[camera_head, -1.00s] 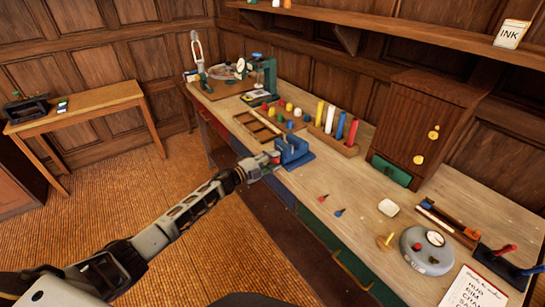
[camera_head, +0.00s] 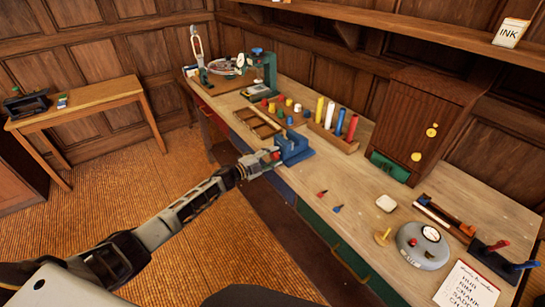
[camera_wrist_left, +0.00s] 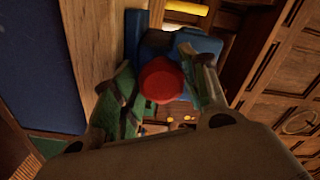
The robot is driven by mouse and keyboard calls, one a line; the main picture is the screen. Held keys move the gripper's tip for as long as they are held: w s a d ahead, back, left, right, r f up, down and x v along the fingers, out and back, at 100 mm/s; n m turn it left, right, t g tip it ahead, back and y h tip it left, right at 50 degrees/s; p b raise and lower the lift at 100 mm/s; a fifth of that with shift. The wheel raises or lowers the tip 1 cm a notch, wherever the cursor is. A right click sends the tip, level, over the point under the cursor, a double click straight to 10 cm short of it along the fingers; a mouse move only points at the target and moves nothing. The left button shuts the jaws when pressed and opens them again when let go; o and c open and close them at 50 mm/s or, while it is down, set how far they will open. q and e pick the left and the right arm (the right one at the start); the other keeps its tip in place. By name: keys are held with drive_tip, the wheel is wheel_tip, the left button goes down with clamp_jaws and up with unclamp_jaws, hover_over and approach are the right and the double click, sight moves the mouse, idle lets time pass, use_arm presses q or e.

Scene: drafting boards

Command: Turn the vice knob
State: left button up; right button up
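The blue vice (camera_head: 294,148) stands at the near edge of the long workbench. Its red round knob (camera_head: 276,155) faces my left gripper (camera_head: 268,160), whose arm comes in from the lower left. In the left wrist view the knob (camera_wrist_left: 161,80) sits between the two fingertips of my left gripper (camera_wrist_left: 160,84), in front of the blue vice body (camera_wrist_left: 200,44). The fingers lie close against both sides of the knob and look shut on it. The gripper hides part of the knob in the head view. My right gripper is not in view.
Behind the vice are a wooden tray (camera_head: 257,123) and a rack of coloured cylinders (camera_head: 334,136). A green stand (camera_head: 268,72) is at the far end. Small red and blue pieces (camera_head: 337,209) lie right of the vice. A grey round device (camera_head: 423,247) stands farther right.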

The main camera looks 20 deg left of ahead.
use_arm(q)
drive_tip(key=o, duration=0.3)
drive_tip(key=shift+f, duration=0.1)
drive_tip(key=shift+s, duration=0.1)
drive_tip(key=v, duration=0.7)
drive_tip(key=shift+s+a, duration=0.25)
idle(0.5)
idle(0.6)
